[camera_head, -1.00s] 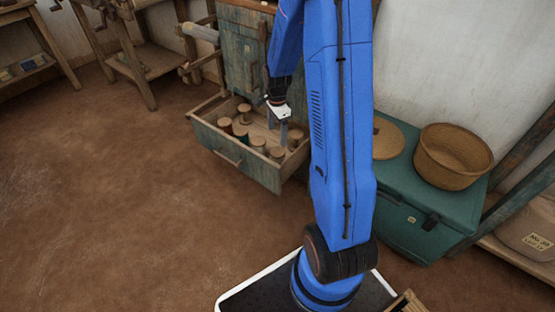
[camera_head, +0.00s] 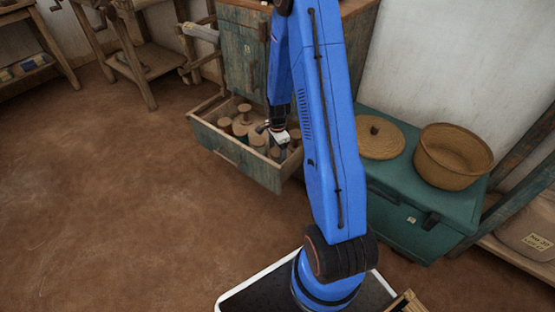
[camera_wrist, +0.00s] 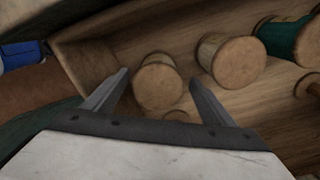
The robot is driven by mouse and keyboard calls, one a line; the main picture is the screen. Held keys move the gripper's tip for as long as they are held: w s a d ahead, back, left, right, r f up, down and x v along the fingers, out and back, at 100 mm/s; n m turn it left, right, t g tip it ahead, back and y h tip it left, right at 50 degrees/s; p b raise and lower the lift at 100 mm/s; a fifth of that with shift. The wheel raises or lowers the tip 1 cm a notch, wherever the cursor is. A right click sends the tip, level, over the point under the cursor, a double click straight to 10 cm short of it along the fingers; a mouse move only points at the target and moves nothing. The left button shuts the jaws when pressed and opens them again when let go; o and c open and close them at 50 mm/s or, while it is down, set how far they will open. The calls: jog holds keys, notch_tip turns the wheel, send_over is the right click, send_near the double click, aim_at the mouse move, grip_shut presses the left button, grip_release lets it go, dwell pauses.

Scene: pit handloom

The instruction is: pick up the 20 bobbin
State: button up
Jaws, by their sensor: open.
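Several bobbins stand in an open drawer (camera_head: 222,153); one of them (camera_head: 225,125) is at its left end. In the wrist view, a round-topped wooden bobbin (camera_wrist: 158,82) shows between the two fingers of my gripper (camera_wrist: 155,85). I cannot tell whether the fingertips are around it or above it. A second bobbin (camera_wrist: 232,60) with pale thread is to its right, and a green bobbin (camera_wrist: 292,40) is farther right. My gripper is open and low over the drawer. No number is readable on any bobbin, so I cannot tell which is the 20 bobbin.
The drawer's wooden walls (camera_wrist: 85,70) stand close around my gripper. The drawer's cabinet (camera_head: 243,65) rises behind. A teal chest (camera_head: 400,222) with a woven basket (camera_head: 452,160) and a round lid (camera_head: 380,140) is to the right. The floor at left is clear.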

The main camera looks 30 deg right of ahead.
jog(key=shift+s+f, duration=0.15)
jog(key=shift+f, duration=1.85)
jog(key=c, duration=1.3)
jog(key=shift+c, duration=0.2)
